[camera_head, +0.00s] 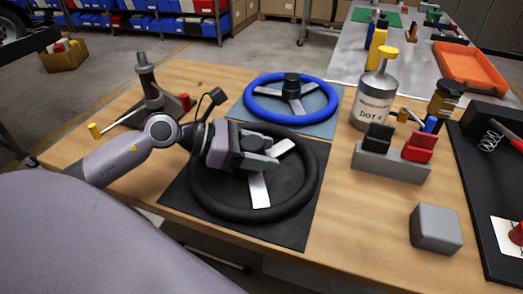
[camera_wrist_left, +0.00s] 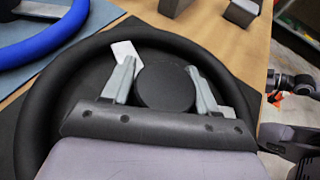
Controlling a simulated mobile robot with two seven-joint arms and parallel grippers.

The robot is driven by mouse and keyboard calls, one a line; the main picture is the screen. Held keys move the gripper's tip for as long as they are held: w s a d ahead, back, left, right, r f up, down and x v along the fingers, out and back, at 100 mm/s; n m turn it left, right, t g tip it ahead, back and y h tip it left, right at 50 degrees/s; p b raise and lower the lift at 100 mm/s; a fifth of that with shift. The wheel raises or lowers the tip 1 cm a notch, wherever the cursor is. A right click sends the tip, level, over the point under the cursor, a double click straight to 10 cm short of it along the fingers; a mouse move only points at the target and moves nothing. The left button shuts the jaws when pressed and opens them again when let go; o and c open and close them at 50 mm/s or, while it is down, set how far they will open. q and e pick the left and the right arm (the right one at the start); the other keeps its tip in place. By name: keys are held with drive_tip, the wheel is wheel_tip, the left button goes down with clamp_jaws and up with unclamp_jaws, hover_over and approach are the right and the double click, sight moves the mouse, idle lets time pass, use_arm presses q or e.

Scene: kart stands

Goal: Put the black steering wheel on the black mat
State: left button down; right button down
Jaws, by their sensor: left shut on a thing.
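The black steering wheel (camera_head: 203,198), with silver spokes, is over the black mat (camera_head: 291,233) at the table's near left. It looks flat and inside most of the mat's outline; whether its rim touches the mat I cannot tell. My left gripper (camera_head: 262,157) is above the wheel's middle, shut on its round black hub. In the left wrist view the two fingers of the gripper (camera_wrist_left: 163,85) stand on either side of the hub (camera_wrist_left: 166,88), with the black rim (camera_wrist_left: 40,105) around them. My right gripper seems to show small at the wrist view's right edge (camera_wrist_left: 275,82); its jaws are unclear.
A blue steering wheel (camera_head: 326,111) lies on a blue-grey mat (camera_head: 237,112) just behind. A labelled bottle (camera_head: 374,103), a grey holder with black and red blocks (camera_head: 390,168) and a grey block (camera_head: 436,229) stand to the right. A grey stand (camera_head: 150,90) is behind my left arm.

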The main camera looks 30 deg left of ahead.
use_arm(q)
drive_tip(key=c, duration=0.7)
unclamp_jaws()
drive_tip(key=shift+f, duration=0.1)
drive_tip(key=o, duration=0.4)
drive_tip(key=shift+s+a, duration=0.15)
drive_tip(key=b+v, duration=0.1)
drive_tip(key=v, duration=1)
drive_tip(key=shift+a+r, duration=0.15)
drive_tip(key=shift+r, duration=0.15)
drive_tip(key=shift+s+a+r, duration=0.1)
drive_tip(key=shift+s, duration=0.05)
